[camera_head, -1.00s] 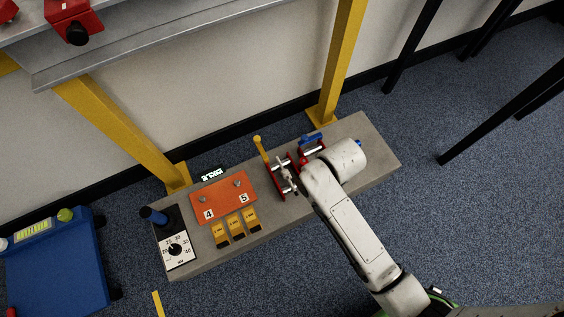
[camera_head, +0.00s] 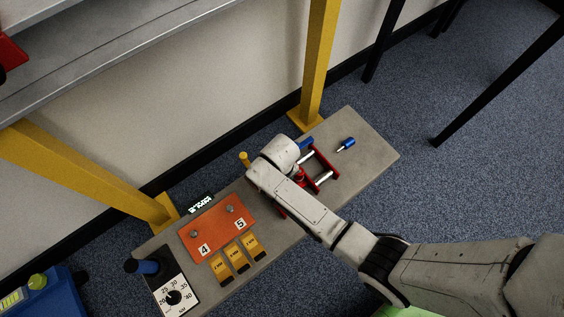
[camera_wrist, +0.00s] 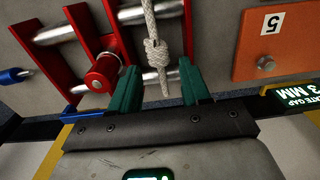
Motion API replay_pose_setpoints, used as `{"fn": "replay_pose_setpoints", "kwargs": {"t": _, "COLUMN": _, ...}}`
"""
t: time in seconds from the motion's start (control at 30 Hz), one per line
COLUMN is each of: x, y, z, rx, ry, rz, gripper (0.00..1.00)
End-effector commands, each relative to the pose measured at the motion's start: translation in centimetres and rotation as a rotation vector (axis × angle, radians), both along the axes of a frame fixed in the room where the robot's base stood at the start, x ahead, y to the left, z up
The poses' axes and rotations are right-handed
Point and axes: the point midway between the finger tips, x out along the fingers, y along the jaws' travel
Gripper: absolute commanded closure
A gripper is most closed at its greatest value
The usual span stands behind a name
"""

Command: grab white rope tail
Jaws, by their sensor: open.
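The white rope (camera_wrist: 151,17) hangs down from the top of the wrist view, with a knot (camera_wrist: 156,53) and a short tail (camera_wrist: 164,84) below it. My gripper (camera_wrist: 158,68) is open, with one green finger on each side of the knot and tail. The rope seems to lie between the fingers in the picture; how deep it sits is hard to tell. The red frame (camera_wrist: 91,27) with metal bars is behind and left of the rope. In the head view my arm hides the rope and the gripper.
The grey bench (camera_head: 362,150) carries the red frame (camera_head: 324,162), a blue-handled pin (camera_head: 346,144), an orange plate (camera_head: 217,228) marked 4 and 5, yellow tags (camera_head: 236,258) and a dial (camera_head: 174,297). A yellow post (camera_head: 319,65) stands behind.

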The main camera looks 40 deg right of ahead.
Motion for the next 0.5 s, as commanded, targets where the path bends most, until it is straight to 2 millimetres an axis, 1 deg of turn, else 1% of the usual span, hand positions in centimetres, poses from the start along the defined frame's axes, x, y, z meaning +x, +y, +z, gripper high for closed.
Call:
{"fn": "replay_pose_setpoints", "kwargs": {"t": 0.33, "x": -0.3, "y": -0.3, "z": -4.4, "rx": 0.000, "ry": 0.001, "rz": 0.001, "gripper": 0.53}}
{"fn": "replay_pose_setpoints", "kwargs": {"t": 0.4, "x": -0.3, "y": -0.3, "z": -5.0, "rx": 0.000, "ry": 0.001, "rz": 0.001, "gripper": 0.53}}
{"fn": "replay_pose_setpoints", "kwargs": {"t": 0.5, "x": -0.3, "y": -0.3, "z": -5.1, "rx": 0.000, "ry": 0.000, "rz": 0.001, "gripper": 0.53}}
